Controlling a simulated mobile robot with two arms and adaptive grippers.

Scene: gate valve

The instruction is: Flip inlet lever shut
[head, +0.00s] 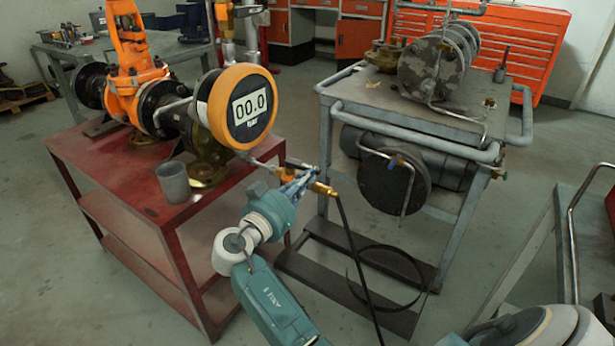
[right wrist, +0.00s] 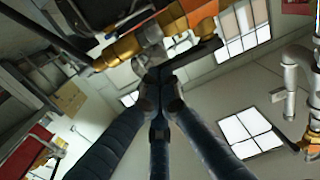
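The inlet valve is a small brass fitting (head: 322,188) on the thin pipe at the right of the red table. It also shows in the right wrist view as brass parts (right wrist: 123,50) with a dark bar (right wrist: 195,54), which looks like the lever. My right gripper (head: 312,172) is right at the fitting, just left of and above it. In the right wrist view its dark fingers (right wrist: 160,82) come together at the near end of the dark bar. They look shut; whether they touch or hold the bar is unclear. My left gripper is not in view.
The gauge (head: 249,107) reads 00.0 above the red table (head: 130,185). A grey cup (head: 174,182) stands near its front edge. A black hose (head: 352,240) hangs from the fitting. A grey cart (head: 345,92) with a cylinder stands to the right.

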